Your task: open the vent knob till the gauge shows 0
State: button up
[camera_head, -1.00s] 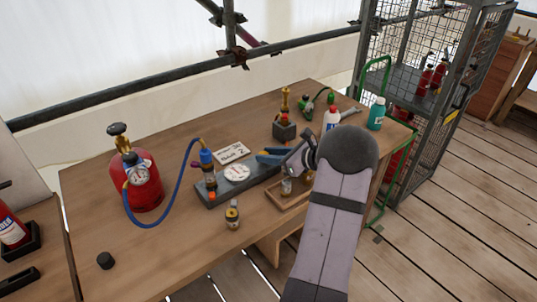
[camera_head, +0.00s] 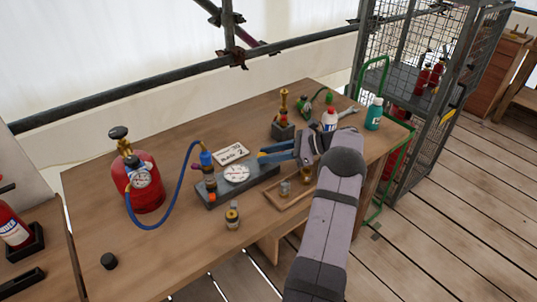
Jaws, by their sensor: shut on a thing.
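A dark grey block (camera_head: 217,190) lies on the bench with a round white gauge (camera_head: 237,174) on top. The gauge's needle is too small to read. My gripper (camera_head: 265,156) reaches in from the right, with its blue fingers at the block's far right end. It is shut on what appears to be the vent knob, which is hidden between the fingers. A blue fitting (camera_head: 206,159) stands on the block's left end, with a small orange-red part (camera_head: 212,197) in front of it.
A red cylinder (camera_head: 146,193) with its own gauge stands at the left, joined by a blue hose (camera_head: 180,190) to the block. A wooden tray (camera_head: 283,200) lies right of the block, near my arm. Bottles and a brass fitting (camera_head: 283,104) stand behind. The front left bench is mostly clear.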

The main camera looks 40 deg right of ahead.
jog(key=shift+n+y, duration=0.3)
dwell(0.4)
jog(key=o, duration=1.1)
jog(key=shift+c, duration=0.2)
jog(key=shift+d, duration=0.1)
jog(key=b+v, duration=0.1)
jog(key=v, duration=0.6)
jog(key=shift+r, duration=0.2)
